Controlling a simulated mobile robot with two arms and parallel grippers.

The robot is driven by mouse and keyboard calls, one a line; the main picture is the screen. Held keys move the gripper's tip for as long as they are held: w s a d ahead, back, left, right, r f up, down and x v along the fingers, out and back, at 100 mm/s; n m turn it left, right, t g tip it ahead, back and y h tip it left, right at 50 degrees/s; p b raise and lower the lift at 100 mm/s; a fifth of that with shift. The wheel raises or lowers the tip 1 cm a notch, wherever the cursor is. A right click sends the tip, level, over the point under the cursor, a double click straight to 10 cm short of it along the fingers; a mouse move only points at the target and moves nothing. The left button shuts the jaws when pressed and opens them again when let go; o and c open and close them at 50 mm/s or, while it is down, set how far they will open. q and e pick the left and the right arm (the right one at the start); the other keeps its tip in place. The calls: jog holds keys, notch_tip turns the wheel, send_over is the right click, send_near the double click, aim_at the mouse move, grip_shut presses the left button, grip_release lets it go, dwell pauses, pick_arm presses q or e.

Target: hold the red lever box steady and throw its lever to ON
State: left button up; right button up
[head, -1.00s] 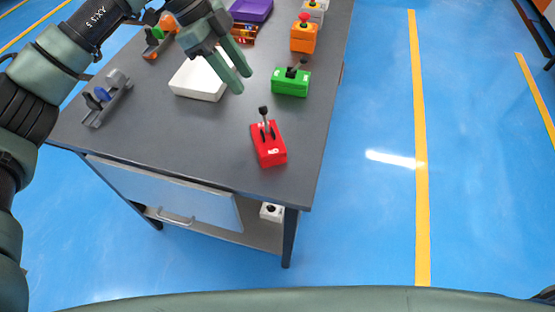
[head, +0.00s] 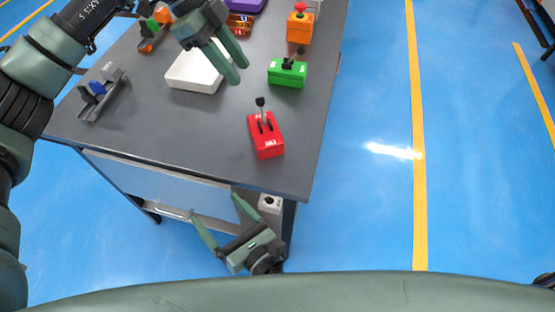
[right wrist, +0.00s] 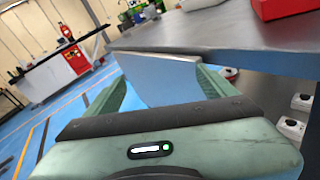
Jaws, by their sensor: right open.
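The red lever box (head: 268,143) sits on the grey table near its front right corner. Its black-knobbed lever (head: 262,112) sticks up toward the far end; a small label on the near end is too small to read. A red shape, likely the same box (right wrist: 285,7), is cut off at the top right of the right wrist view. My right gripper (head: 214,205) is open and empty, low in front of the table's front edge, apart from the box.
A green lever box (head: 287,73) and an orange box with a red button (head: 300,28) stand behind the red box. A white tray (head: 196,74) lies under my left gripper. The table (head: 200,150) overhangs a drawer front and a lower shelf. Open blue floor lies right.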

notch_tip(320, 180, up, 5)
jog(key=w+n+t, duration=0.1)
jog(key=m+t+h, duration=0.3)
jog(key=h, duration=0.3)
send_near(268, 135)
jog(key=x, duration=0.2)
jog(key=shift+w+a+f, duration=0.15)
jog(key=shift+w+f, duration=0.05)
jog(key=shift+f, duration=0.05)
jog(key=shift+w, duration=0.35)
jog(key=x, duration=0.7)
jog(key=c, duration=1.5)
jog(key=o, duration=1.2)
